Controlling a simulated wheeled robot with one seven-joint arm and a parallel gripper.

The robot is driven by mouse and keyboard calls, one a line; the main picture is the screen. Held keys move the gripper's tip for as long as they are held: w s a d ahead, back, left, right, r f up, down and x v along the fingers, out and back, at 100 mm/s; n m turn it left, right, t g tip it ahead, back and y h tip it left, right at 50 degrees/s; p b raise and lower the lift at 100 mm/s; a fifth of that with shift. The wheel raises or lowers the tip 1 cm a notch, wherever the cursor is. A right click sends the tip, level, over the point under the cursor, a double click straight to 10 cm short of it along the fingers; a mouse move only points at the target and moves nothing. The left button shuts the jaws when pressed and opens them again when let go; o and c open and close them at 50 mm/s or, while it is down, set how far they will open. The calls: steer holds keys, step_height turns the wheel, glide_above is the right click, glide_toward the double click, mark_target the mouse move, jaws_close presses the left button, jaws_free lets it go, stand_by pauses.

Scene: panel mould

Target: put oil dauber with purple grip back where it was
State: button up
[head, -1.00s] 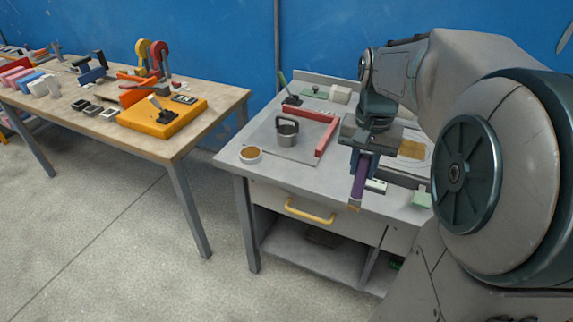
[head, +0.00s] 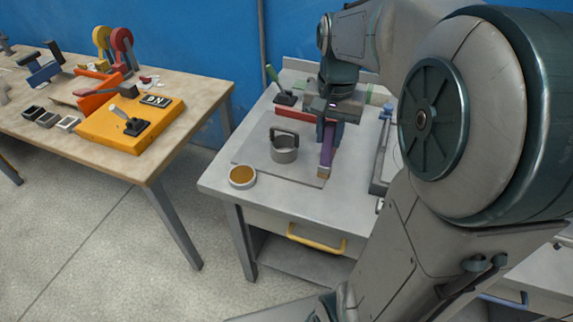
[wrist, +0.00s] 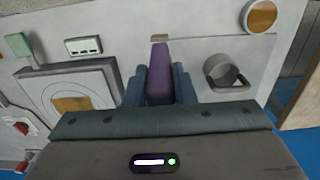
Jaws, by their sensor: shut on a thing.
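The oil dauber with the purple grip (head: 327,148) is held in my gripper (head: 329,128), above the grey workbench. Its purple handle hangs down and ends in a brownish tip. In the wrist view, the purple grip (wrist: 159,75) sits between the two blue-grey fingers of my gripper (wrist: 160,82), which are shut on it. In the head view, the dauber is just right of a grey metal cup with a handle (head: 284,152). I cannot tell whether its tip touches the plate (head: 255,155) beneath.
A round container with amber contents (head: 242,177) stands at the bench's front left corner. A red bar (head: 292,115) lies behind the cup. A framed panel (wrist: 75,98) lies to the left in the wrist view. The wooden table (head: 150,165) stands left, across a gap.

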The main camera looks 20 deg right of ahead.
steer(key=w+a+f+p, duration=0.1)
steer(key=w+a+f, duration=0.2)
steer(key=a+f, duration=0.4)
steer(key=shift+a+f, duration=0.4)
steer(key=shift+f, duration=0.65)
steer(key=shift+w, duration=0.1)
steer(key=shift+f, duration=0.15)
steer(key=o, duration=1)
